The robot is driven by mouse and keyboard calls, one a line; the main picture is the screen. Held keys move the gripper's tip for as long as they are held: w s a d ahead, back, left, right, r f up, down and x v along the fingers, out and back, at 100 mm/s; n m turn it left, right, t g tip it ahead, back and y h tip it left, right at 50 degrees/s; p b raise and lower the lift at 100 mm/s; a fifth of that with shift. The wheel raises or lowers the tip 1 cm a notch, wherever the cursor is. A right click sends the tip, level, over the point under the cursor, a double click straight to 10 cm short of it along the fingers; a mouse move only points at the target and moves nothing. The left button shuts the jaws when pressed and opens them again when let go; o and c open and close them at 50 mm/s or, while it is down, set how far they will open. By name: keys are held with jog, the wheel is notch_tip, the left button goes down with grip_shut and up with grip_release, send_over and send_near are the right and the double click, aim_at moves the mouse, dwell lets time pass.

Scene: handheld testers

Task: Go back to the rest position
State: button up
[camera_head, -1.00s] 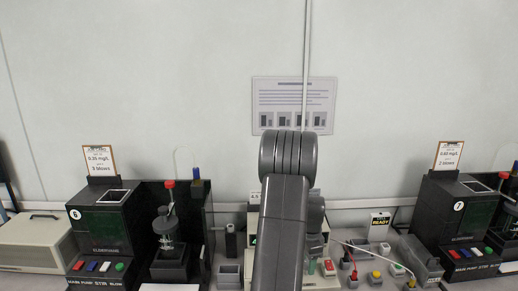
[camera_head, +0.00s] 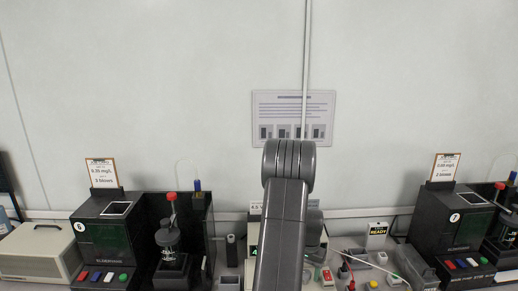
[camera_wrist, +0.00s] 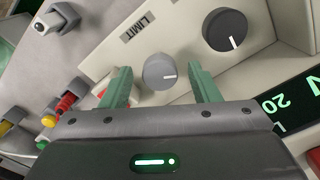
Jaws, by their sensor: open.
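My gripper (camera_wrist: 160,90) shows in the wrist view with its two green fingers apart and nothing held between them. Beyond the fingers is a beige panel with a grey knob (camera_wrist: 160,71) that appears between the fingertips; I cannot tell how far off it is. A darker knob (camera_wrist: 231,31) is to its upper right, and a "LIMIT" label (camera_wrist: 140,27) is above. In the head view my arm rises in the middle and hides most of the beige device (camera_head: 254,222) behind it. The gripper itself is hidden there.
Black tester 6 (camera_head: 103,240) stands at left with a stirrer unit (camera_head: 168,240) beside it. Tester 7 (camera_head: 450,225) stands at right. A "READY" box (camera_head: 377,232), coloured jacks and leads lie right of my arm. A beige box (camera_head: 35,250) is at far left.

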jog(key=shift+n+p, duration=0.9)
jog(key=shift+n, duration=0.4)
jog(key=shift+r, duration=0.1)
